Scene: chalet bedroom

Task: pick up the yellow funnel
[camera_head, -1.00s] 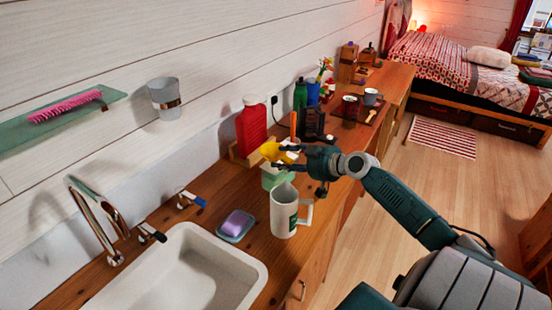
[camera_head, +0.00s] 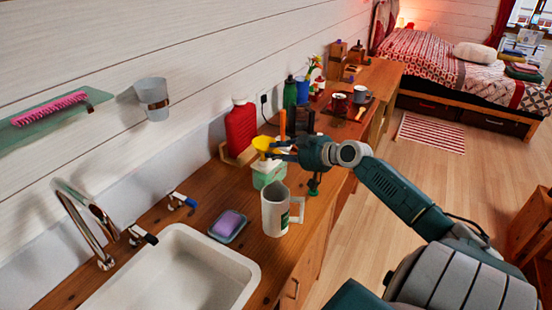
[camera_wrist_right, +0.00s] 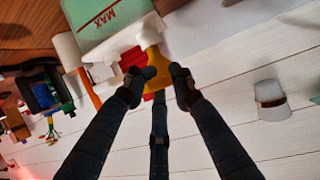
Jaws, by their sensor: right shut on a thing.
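The yellow funnel (camera_head: 264,143) shows at the fingertips of my right gripper (camera_head: 278,150), over a green and white container (camera_head: 268,177) on the wooden counter. In the right wrist view, the fingers of the right gripper (camera_wrist_right: 160,80) are closed around the yellow funnel (camera_wrist_right: 151,32), with yellow visible between and beyond them. Its narrow part points toward the white top of the container with a red MAX mark (camera_wrist_right: 97,22). I cannot tell whether the spout is clear of the container. My left gripper is not in view.
A white mug (camera_head: 275,210) stands close in front of the container. A red bottle (camera_head: 240,127) stands behind it by the wall. A soap dish (camera_head: 228,226) and a sink (camera_head: 185,268) are at the near left. Bottles and cups crowd the counter farther back.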

